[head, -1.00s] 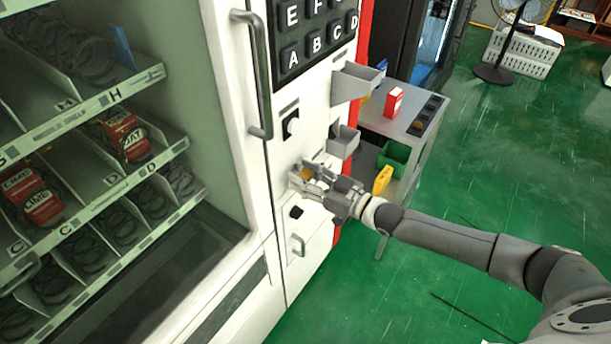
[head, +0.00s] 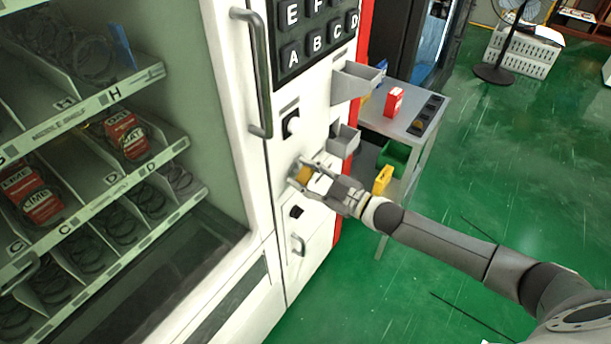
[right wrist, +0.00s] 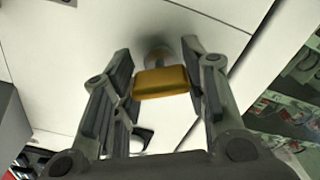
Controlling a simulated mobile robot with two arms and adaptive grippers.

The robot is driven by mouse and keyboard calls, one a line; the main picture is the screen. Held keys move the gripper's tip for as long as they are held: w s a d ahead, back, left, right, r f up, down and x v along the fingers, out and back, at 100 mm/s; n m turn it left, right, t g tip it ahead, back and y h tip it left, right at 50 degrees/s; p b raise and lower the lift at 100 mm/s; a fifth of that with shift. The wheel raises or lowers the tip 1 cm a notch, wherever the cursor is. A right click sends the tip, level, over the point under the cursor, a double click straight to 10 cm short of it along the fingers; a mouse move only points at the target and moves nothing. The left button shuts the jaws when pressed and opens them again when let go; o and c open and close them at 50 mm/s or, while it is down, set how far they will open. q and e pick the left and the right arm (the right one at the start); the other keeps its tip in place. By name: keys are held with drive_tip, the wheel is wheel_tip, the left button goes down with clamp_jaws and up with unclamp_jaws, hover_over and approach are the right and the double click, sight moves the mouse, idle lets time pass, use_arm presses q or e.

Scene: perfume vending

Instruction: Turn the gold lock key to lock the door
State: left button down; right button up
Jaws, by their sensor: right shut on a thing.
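The gold lock key (head: 304,174) is a small block on the white front panel of the vending machine, below the grey trays. It also shows in the right wrist view (right wrist: 161,82), between the fingers, on a round grey mount against the panel. My right gripper (head: 308,173) reaches it from the right and is shut on it, with one finger on either side. The machine's door (head: 225,90), white-framed with a glass pane and a long grey handle (head: 257,75), stands to the left. It looks flush with the panel. My left gripper is not in view.
A metal table (head: 405,115) stands behind.

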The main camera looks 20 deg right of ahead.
drive_tip(key=n+b, duration=0.1)
drive_tip(key=n, duration=0.4)
drive_tip(key=shift+f+n, duration=0.1)
drive_tip(key=shift+n, duration=0.2)
drive_tip(key=n+b, duration=0.2)
drive_tip(key=n, duration=0.4)
drive_tip(key=shift+n, duration=0.3)
drive_tip(key=o, duration=1)
drive_tip(key=v, duration=1.2)
